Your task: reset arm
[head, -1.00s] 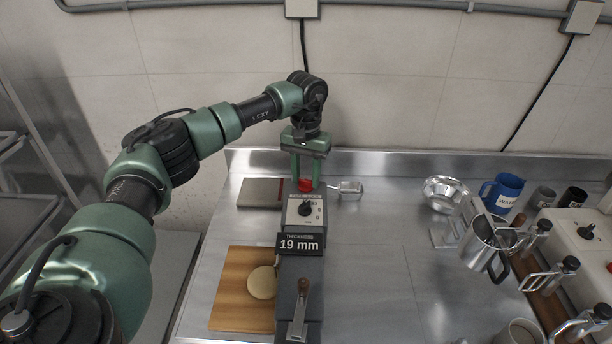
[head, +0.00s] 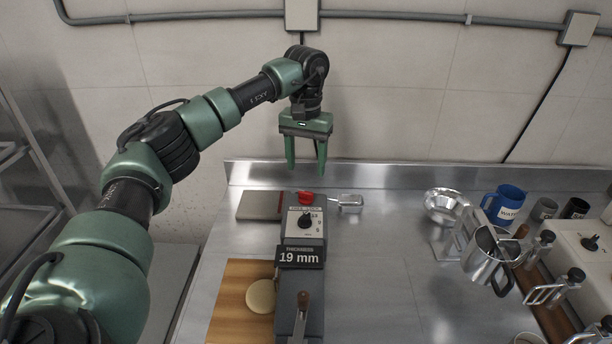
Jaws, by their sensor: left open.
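My left gripper (head: 306,168) is open and empty, with its fingers pointing down. It hangs in the air above the far end of the grey machine (head: 299,285) on the steel counter. My right gripper is not in view.
A wooden board (head: 237,290) with a pale disc (head: 261,296) lies left of the machine. On the right are a metal bowl (head: 444,203), a blue jug (head: 505,204), a steel pitcher (head: 486,256) and a box with a knob (head: 580,243). The counter middle (head: 385,270) is clear.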

